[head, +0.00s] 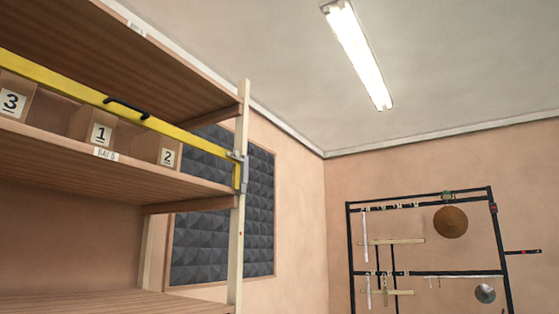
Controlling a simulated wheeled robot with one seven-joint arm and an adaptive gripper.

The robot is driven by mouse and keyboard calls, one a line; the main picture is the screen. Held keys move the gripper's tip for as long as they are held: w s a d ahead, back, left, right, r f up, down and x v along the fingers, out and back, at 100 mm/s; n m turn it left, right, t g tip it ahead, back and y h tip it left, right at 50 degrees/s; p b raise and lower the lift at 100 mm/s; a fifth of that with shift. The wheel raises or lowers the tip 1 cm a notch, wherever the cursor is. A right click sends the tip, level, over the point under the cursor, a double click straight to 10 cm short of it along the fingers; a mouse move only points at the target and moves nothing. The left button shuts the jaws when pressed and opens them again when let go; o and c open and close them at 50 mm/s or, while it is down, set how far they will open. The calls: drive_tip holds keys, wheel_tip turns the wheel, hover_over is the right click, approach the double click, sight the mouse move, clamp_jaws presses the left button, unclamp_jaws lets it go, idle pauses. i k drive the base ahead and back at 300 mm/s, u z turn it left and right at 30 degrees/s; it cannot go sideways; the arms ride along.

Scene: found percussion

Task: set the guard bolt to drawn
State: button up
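A yellow guard bar (75,89) with a black handle (126,108) runs across the front of a shelf bay at the left. Its right end bends down and meets a grey metal fitting (243,172) on the pale upright post. This fitting looks like the guard bolt, but it is too small to tell whether it is drawn or shot. My gripper is not in view.
Boxes marked 3 (14,98), 1 (94,132) and 2 (168,154) stand behind the bar on the wooden shelf (110,163). A dark foam panel (255,215) hangs behind. A black rack (428,272) with hanging metal pieces stands at the right.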

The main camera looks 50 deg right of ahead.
sight(235, 155)
drive_tip(key=z, duration=1.2)
drive_tip(key=k, duration=0.5)
drive_tip(key=z, duration=1.5)
drive_tip(key=i, duration=1.15)
drive_tip(key=u, duration=1.9)
